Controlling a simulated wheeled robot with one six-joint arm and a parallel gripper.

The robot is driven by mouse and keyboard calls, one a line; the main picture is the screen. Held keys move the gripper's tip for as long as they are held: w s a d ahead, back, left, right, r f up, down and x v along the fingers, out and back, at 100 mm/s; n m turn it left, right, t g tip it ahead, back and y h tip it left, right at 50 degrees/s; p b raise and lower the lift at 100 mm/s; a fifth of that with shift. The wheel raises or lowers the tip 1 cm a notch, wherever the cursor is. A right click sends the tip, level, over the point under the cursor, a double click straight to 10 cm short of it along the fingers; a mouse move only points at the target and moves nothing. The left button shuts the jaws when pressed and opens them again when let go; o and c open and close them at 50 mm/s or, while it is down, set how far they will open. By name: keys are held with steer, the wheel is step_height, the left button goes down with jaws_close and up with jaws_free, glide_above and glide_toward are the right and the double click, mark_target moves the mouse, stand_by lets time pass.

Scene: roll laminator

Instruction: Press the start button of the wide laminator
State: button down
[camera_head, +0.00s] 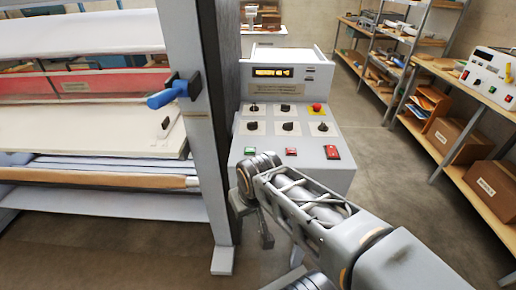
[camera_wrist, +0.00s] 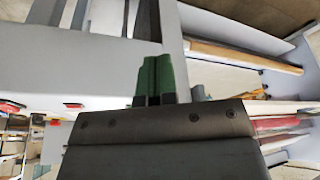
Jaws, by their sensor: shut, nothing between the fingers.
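The wide laminator (camera_head: 185,60) fills the left of the head view, with its grey control panel (camera_head: 300,172) on the right. I cannot make out the green button in that view.
Several black knobs (camera_head: 288,126) and a red mushroom button (camera_head: 317,107) sit higher on the panel, below a lit display (camera_head: 272,72). A blue-handled lever (camera_head: 168,95) sticks out from the laminator's upright. Shelving with boxes (camera_head: 457,140) stands right; the floor between is clear.

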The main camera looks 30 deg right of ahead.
steer(key=shift+w, duration=0.1)
step_height(320, 180, up, 11)
steer(key=m+t+y+p, duration=0.2)
steer(key=t+y+p, duration=0.2)
steer(key=y, duration=0.1)
glide_above(251, 148)
steer(key=shift+r, duration=0.1)
steer(key=shift+f+b, duration=0.2)
steer(key=shift+b, duration=0.1)
step_height(251, 148, down, 7)
steer(key=b, duration=0.4)
steer(key=shift+f, duration=0.1)
steer(key=shift+f+b, duration=0.7)
steer(key=shift+b, duration=0.15)
